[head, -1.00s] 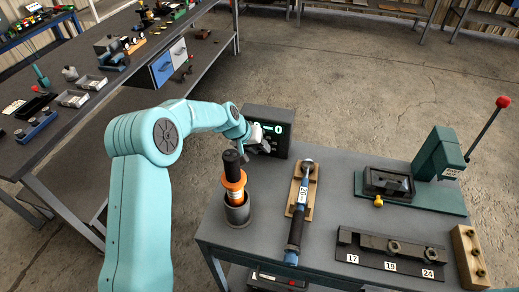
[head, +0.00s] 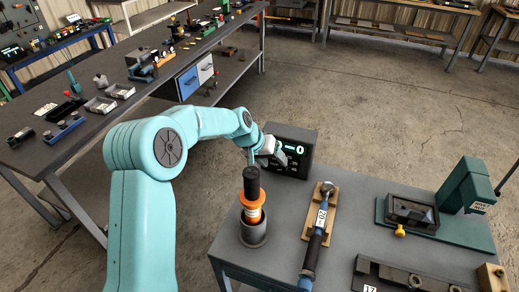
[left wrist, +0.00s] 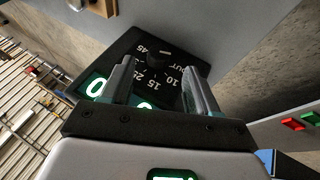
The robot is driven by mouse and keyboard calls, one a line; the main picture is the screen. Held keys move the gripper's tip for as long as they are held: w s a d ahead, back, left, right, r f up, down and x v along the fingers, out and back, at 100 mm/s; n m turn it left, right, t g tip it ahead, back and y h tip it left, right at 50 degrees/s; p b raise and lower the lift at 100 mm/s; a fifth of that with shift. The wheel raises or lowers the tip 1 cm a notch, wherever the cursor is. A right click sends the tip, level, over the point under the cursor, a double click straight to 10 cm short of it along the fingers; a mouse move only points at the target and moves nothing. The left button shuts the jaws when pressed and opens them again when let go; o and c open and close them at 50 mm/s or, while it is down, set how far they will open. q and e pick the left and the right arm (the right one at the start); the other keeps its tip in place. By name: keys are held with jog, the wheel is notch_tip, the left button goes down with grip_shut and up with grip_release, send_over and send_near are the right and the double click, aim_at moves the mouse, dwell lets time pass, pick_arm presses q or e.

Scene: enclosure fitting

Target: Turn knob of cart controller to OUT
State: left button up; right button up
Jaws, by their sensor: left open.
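The cart controller is a dark box (head: 301,139) with lit pale-green digits, at the back left corner of the grey table in the head view. In the left wrist view its dark face (left wrist: 186,62) carries a dial with white marks, among them 45, 25, 15, 10 and OUT. A dark round knob (left wrist: 156,61) sits in the dial; I cannot tell its setting for sure. My left gripper (head: 272,157) is at the controller's front. Its two fingers are apart, on either side of the knob's line of sight (left wrist: 158,85); contact is unclear. My right gripper is not in view.
A black-and-orange tool (head: 252,195) stands in a grey cup, close to my left forearm. A blue-handled wrench (head: 318,232) lies on a wooden rest. A green press (head: 467,195) stands at the right. A long bench (head: 100,132) runs along the left. Concrete floor lies between.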

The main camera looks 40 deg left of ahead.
pick_arm(q)
jog(key=b+v, duration=0.1)
jog(key=v, duration=1)
jog(key=shift+s, duration=0.1)
